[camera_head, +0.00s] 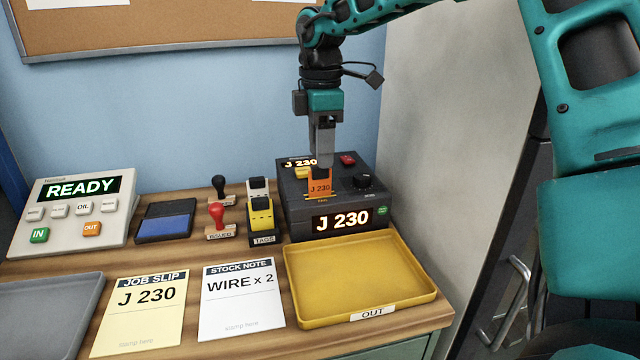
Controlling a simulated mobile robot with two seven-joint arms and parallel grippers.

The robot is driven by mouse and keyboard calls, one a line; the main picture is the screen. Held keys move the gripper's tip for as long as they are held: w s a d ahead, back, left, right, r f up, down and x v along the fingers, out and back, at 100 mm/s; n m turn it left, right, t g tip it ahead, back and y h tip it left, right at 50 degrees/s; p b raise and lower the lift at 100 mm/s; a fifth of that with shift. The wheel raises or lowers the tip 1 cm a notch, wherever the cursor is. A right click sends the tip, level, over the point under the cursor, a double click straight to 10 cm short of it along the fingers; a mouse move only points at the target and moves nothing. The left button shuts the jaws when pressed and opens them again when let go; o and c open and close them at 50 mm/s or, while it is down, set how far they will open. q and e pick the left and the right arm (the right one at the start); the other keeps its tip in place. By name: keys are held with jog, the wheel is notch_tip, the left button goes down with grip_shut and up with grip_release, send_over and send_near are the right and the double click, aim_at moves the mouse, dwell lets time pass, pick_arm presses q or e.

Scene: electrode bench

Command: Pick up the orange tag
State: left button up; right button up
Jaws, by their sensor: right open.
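The orange tag (319,187), marked J 230, stands upright at the front part of the top of the dark machine (291,219). The machine's front display also reads J 230. My right gripper (321,160) points straight down at the tag, with its fingertips at the tag's upper edge. The jaws are open; the picture does not show clearly whether the fingers are on both sides of the tag. My left gripper is not in view.
A yellow OUT tray (362,275) lies in front of the machine. To its left are a tags holder (262,222), red stamp (219,217), black stamp (219,188), blue ink pad (166,224), a READY console (75,213), job slip (138,310) and stock note (241,300). A grey wall stands right of the machine.

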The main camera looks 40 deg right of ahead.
aim_at(320, 171)
notch_tip(320, 171, down, 5)
jog(key=shift+w, duration=0.1)
jog(key=shift+c, duration=0.5)
grip_shut()
